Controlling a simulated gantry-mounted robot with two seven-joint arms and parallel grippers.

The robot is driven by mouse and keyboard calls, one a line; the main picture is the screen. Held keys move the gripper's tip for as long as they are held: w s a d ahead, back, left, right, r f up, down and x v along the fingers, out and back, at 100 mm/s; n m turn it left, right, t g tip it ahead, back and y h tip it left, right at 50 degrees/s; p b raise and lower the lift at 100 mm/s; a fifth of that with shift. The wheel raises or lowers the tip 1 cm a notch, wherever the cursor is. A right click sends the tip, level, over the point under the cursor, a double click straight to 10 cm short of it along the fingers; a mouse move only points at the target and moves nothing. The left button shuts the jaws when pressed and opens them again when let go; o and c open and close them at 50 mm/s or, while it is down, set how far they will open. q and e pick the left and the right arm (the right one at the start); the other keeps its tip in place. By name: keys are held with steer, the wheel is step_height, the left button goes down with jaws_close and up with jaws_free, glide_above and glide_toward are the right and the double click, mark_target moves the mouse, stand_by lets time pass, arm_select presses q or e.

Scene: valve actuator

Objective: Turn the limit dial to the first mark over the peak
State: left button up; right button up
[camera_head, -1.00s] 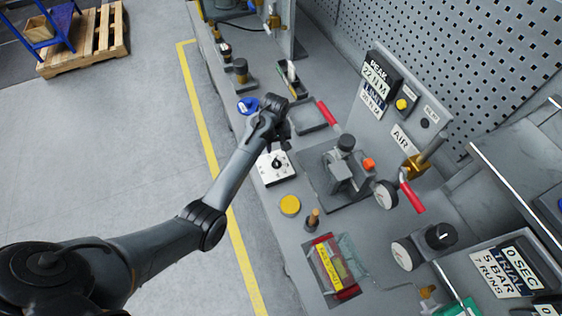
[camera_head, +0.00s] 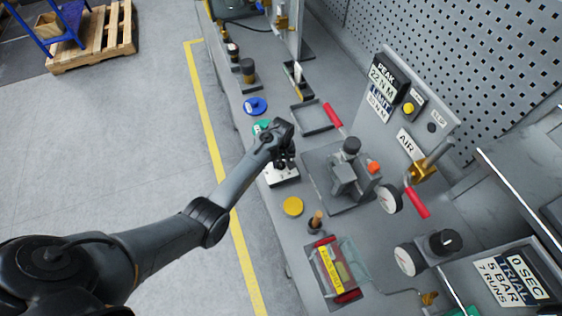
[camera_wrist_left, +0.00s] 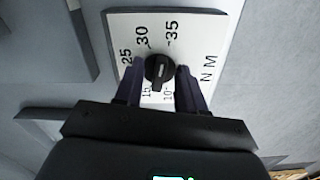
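The limit dial (camera_wrist_left: 159,70) is a black knob on a white plate (camera_wrist_left: 205,30) marked 10, 15, 25, 30, 35 and N M. My left gripper (camera_wrist_left: 159,78) is open, with one finger on each side of the knob and gaps visible. In the head view my left gripper (camera_head: 286,161) is over the dial plate (camera_head: 283,177) and hides the knob. The peak display (camera_head: 384,76) reads 22 N M. The limit display (camera_head: 379,103) below it seems to read 10 N M. My right gripper is out of view.
A yellow disc (camera_head: 293,206), a blue disc (camera_head: 255,105) and a green disc (camera_head: 262,127) lie around the plate. A grey tray (camera_head: 312,119) lies behind.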

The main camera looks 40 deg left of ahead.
arm_select(q)
jaws_close()
stand_by(0.4)
